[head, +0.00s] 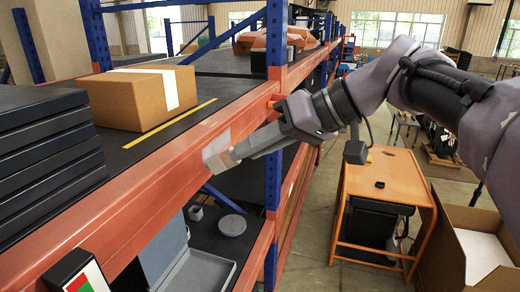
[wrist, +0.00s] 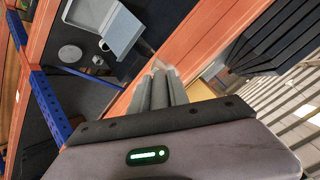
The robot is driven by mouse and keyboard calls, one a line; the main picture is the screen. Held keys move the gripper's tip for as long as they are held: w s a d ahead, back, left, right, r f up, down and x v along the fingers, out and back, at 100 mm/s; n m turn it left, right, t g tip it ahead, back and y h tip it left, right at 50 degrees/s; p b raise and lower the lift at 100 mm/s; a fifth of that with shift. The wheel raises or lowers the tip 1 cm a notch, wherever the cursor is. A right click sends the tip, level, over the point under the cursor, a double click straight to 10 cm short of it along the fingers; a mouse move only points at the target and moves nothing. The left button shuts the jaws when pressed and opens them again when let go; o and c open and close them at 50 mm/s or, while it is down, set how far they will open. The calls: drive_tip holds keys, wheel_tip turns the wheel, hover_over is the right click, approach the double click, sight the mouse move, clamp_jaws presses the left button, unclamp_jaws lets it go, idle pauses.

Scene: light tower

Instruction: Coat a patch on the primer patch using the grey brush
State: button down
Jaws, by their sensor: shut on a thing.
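My gripper (head: 262,142) is shut on the grey brush (head: 221,160), whose pale head points left toward the orange shelf beam (head: 150,185). A pale primer patch (head: 216,143) shows on the beam's front face. The brush head overlaps its lower part in the head view; I cannot tell for sure whether they touch. In the wrist view my gripper (wrist: 160,82) points up at the orange beam (wrist: 190,45). The brush's head there is a pale blur at the fingertips, and the fingers hide most of its handle.
A cardboard box (head: 143,95) stands on the upper shelf behind a yellow line, beside stacked dark trays (head: 45,140). Below the beam are an open grey case (head: 180,262) and a grey disc (head: 232,225). A blue upright (head: 273,175) stands right of the patch. An orange table (head: 385,180) is farther right.

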drive_tip(key=shift+s+a, duration=0.3)
drive_tip(key=shift+s, duration=0.5)
drive_tip(key=shift+s+d, duration=0.35)
drive_tip(key=shift+d, duration=0.55)
drive_tip(key=shift+s+d, duration=0.3)
drive_tip(key=shift+d, duration=0.65)
drive_tip(key=shift+s+d, duration=0.35)
drive_tip(key=shift+d, duration=0.55)
drive_tip(key=d, duration=0.1)
drive_tip(key=s+d, duration=0.1)
drive_tip(key=d, duration=0.1)
drive_tip(key=shift+a, duration=0.15)
drive_tip(key=w+a+b, duration=0.1)
drive_tip(key=w+a, duration=0.1)
drive_tip(key=a, duration=0.5)
drive_tip(key=shift+w+b, duration=0.3)
